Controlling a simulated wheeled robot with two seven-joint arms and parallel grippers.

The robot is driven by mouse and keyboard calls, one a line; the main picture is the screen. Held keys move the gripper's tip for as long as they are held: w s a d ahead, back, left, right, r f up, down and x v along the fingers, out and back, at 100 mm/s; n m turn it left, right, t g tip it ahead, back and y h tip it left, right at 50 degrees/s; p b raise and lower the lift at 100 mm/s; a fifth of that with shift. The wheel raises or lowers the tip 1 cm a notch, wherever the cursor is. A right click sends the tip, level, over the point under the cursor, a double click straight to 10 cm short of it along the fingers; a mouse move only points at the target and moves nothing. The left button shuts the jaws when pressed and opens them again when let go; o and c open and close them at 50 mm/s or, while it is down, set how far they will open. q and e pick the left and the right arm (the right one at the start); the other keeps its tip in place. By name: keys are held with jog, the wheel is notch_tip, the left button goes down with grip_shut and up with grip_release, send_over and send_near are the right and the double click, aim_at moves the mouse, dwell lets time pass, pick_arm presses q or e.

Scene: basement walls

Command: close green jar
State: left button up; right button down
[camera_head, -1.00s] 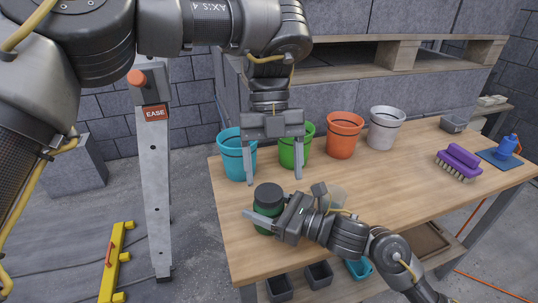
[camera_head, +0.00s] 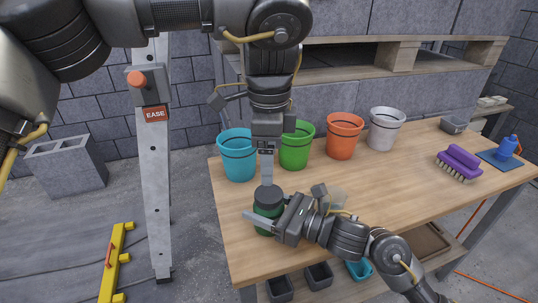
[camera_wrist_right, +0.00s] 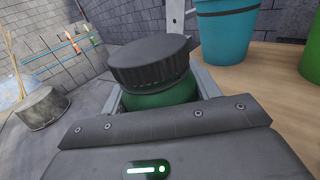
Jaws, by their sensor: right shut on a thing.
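The green jar (camera_head: 262,231) stands on the wooden table near its left front, with a dark ribbed lid (camera_head: 268,195) on its top. My right gripper (camera_head: 268,220) is shut around the jar's body from the right. In the right wrist view the green body (camera_wrist_right: 160,96) sits between its fingers, below the lid (camera_wrist_right: 150,62). My left gripper (camera_head: 266,180) points down directly above the lid, turned edge-on. Its fingers overlap in the picture, so its opening is hidden, and I cannot tell whether it touches the lid.
Blue (camera_head: 237,160), green (camera_head: 296,150), orange (camera_head: 344,140) and grey (camera_head: 384,132) buckets stand behind the jar. The table's middle right is clear.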

aim_at(269, 193)
pick_arm(q)
jog(key=shift+f, duration=4)
